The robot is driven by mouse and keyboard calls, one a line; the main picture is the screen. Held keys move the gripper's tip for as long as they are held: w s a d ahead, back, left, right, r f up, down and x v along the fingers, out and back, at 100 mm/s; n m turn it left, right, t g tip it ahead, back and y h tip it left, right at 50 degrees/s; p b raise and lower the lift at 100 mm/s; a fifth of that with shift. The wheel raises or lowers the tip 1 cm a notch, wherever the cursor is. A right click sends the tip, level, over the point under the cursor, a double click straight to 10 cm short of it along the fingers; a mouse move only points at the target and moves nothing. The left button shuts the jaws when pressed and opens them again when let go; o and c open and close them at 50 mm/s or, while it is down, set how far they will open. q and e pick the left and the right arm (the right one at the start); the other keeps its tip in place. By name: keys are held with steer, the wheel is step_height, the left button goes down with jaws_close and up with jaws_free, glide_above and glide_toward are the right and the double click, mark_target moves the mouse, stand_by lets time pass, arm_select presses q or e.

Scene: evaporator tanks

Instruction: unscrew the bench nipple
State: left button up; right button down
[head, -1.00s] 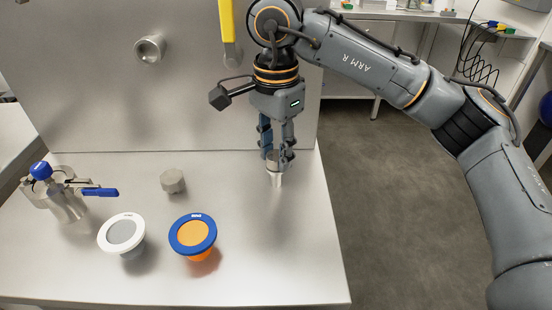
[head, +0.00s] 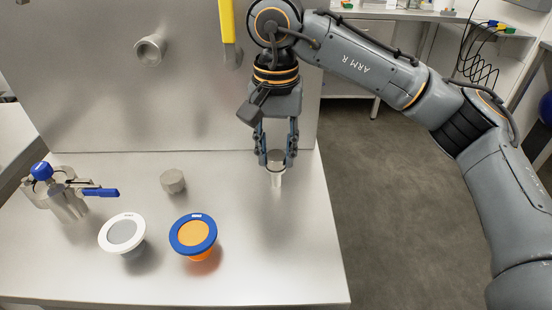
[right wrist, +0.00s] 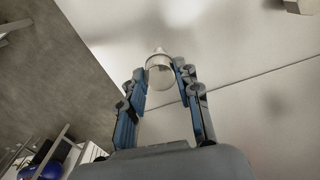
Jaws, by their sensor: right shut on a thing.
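The bench nipple (head: 276,177) is a small metal cylinder, wider at the top, standing upright on the steel bench near its right edge. My right gripper (head: 276,161) points straight down with a finger on each side of the nipple's upper part and is shut on it. In the right wrist view the nipple (right wrist: 159,75) sits between the tips of the right gripper (right wrist: 160,68). Its threads and lower end are not clear to see. My left gripper is not in view.
A metal fitting (head: 172,181), a white-rimmed disc (head: 122,233), a blue-rimmed orange disc (head: 193,234) and a blue-handled valve (head: 68,198) stand left of the nipple. A steel wall (head: 100,80) with a pipe port (head: 150,49) rises behind. The bench front right is clear.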

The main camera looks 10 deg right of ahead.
steer(key=shift+n, duration=1)
steer(key=n, duration=0.4)
steer(key=shift+n, duration=0.5)
steer(key=n, duration=0.5)
